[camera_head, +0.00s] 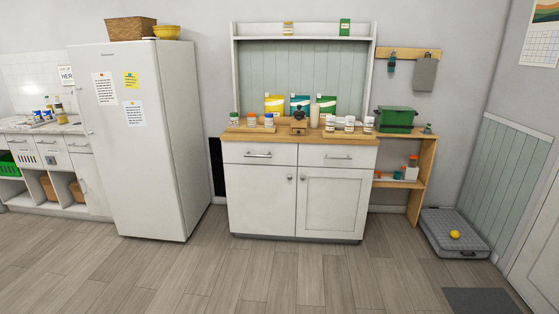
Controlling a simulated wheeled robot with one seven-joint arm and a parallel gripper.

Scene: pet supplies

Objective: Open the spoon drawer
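A white cabinet (300,190) with a wooden top stands against the wall in the middle of the view. It has two drawers side by side under the top. The left drawer (258,154) and the right drawer (338,157) are both shut, each with a horizontal metal handle. I cannot tell which is the spoon drawer, as no label is readable. Further white drawers (46,143) show in the counter at the far left. My gripper is not in view.
A white fridge (140,150) stands left of the cabinet. Jars and bags crowd the wooden top (235,133). A wooden side shelf (425,165) holds a green box (396,119). The floor before the cabinet is clear.

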